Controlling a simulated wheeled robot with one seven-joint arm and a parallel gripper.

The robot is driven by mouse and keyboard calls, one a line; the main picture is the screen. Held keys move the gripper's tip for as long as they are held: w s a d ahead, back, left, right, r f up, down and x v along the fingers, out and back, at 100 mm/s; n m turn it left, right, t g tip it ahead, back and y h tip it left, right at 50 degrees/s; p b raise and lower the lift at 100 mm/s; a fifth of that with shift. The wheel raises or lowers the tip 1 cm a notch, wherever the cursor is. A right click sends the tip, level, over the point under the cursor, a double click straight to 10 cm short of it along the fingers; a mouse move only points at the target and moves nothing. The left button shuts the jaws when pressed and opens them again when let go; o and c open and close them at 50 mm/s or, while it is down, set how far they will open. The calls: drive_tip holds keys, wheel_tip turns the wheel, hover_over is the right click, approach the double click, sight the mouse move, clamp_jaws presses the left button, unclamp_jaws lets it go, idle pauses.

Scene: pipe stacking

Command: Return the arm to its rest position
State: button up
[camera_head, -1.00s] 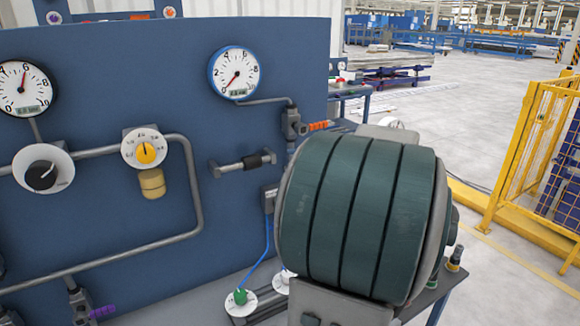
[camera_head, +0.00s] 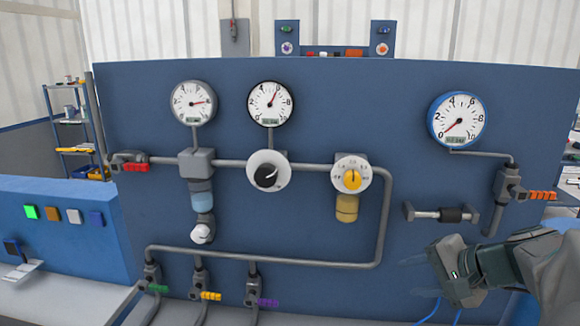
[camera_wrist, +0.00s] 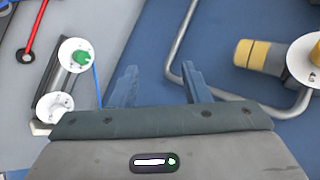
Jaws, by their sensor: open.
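My gripper (camera_wrist: 157,72) is open and empty in the wrist view, its two blue-grey fingers spread apart. Between and beyond the fingers is the blue panel surface, with nothing held. In the head view my arm (camera_head: 545,262) comes in from the lower right, and my gripper (camera_head: 418,276) points left, in front of the lower right of the blue panel (camera_head: 320,105). The fingers are hard to make out against the blue there. A grey pipe loop (camera_wrist: 178,48) is to the right of the fingers in the wrist view.
The panel carries gauges, a black knob (camera_head: 267,177), a yellow-knobbed regulator (camera_head: 351,180) and a short pipe piece (camera_head: 440,214) just above my gripper. A white-ended cylinder (camera_wrist: 64,76) is left of the fingers in the wrist view. Valves with coloured handles line the bottom.

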drive_tip(key=s+a+f+n+g+h, duration=0.5)
drive_tip(key=s+a+f+n, duration=0.3)
drive_tip(key=s+a+n, duration=0.2)
drive_tip(key=shift+s+a+f+n+h, duration=0.2)
drive_tip(key=shift+s+a+n+h, duration=0.25)
drive_tip(key=shift+s, duration=0.65)
drive_tip(key=shift+c, duration=0.5)
drive_tip(key=shift+a, duration=0.1)
